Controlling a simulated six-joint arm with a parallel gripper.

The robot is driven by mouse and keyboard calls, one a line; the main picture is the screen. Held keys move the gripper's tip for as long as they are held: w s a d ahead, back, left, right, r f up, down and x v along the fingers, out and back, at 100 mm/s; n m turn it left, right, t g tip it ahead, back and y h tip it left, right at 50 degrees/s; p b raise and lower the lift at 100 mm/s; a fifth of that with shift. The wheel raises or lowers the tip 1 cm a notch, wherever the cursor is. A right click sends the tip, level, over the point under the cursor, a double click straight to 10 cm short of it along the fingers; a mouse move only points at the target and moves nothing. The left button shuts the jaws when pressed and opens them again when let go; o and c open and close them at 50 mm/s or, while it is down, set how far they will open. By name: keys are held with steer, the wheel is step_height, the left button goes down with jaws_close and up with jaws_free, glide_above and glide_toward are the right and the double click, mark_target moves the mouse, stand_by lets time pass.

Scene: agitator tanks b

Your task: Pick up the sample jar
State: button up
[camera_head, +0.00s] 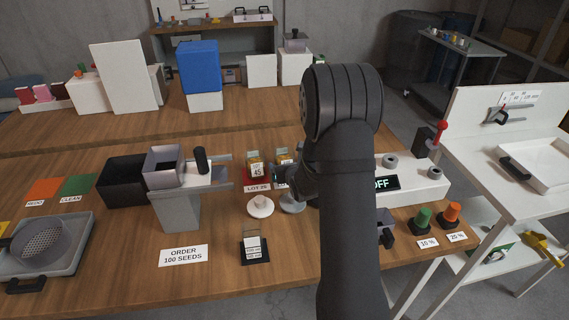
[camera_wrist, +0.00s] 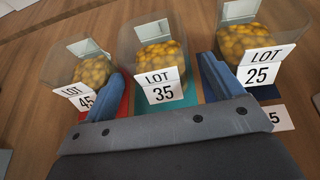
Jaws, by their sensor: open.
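Three clear, squarish jars of yellow seeds stand in a row in the wrist view: LOT 45 (camera_wrist: 93,70) at left, LOT 35 (camera_wrist: 158,55) in the middle and LOT 25 (camera_wrist: 243,40) at right. None is marked as the sample jar. My gripper (camera_wrist: 160,74) is open and empty, its two blue fingers apart, one on each side of the LOT 35 label and short of that jar's body. In the head view the LOT 45 jar (camera_head: 256,170) shows clearly, the middle jar (camera_head: 284,160) partly, and my arm hides the third.
White round pieces (camera_head: 260,206) stand in front of the jars. A grey hopper (camera_head: 166,164) stands to their left and a white unit with an OFF display (camera_head: 410,178) to their right. Bare wood lies around the order card (camera_head: 183,255).

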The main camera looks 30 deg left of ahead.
steer(key=shift+x, duration=1.75)
steer(key=c, duration=1.2)
steer(key=shift+r, duration=0.15)
steer(key=shift+r, duration=4.85)
